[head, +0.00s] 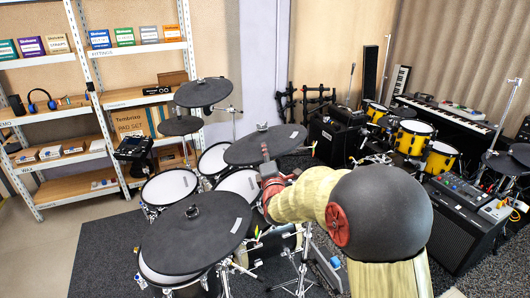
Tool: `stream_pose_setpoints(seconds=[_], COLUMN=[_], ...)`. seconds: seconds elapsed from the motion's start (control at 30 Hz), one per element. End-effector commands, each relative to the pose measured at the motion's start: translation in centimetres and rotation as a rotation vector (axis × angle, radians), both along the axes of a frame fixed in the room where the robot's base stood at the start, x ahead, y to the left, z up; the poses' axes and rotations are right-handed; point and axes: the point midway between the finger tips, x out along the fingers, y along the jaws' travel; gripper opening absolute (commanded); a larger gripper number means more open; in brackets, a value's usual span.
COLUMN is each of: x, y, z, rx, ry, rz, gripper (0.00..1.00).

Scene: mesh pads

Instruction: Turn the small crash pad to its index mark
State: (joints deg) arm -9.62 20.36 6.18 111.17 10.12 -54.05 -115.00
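Several black cymbal pads stand on the drum kit, and I cannot tell for certain which is the small crash pad. A mid-sized pad (240,150) is in front of my gripper (266,158), with a white label near its right edge. My gripper is at this pad's near edge; whether it touches is unclear. Its fingers are mostly hidden by my own arm, so open or shut does not show. A smaller pad (203,92) stands higher at the back, and another (180,125) sits below it. No index mark can be made out.
A large black pad (195,235) stands at the front left, above white mesh drum pads (169,187). Shelves (75,104) line the left wall. A black amplifier (462,225) and a yellow drum kit (413,140) stand at right. Open floor (45,255) lies at front left.

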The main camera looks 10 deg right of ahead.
Motion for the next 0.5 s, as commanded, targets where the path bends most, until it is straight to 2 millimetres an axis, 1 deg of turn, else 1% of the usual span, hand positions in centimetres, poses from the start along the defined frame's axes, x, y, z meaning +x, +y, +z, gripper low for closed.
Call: stream_pose_setpoints(seconds=[0.03,0.27,0.5], x=[0.0,0.0,0.01], y=[-0.02,-0.02,-0.02], z=[-0.06,-0.06,-0.05], rx=[0.0,0.001,0.001], ry=[0.001,0.001,0.001], rz=[0.0,0.0,0.0], gripper=[0.15,0.28,0.29])
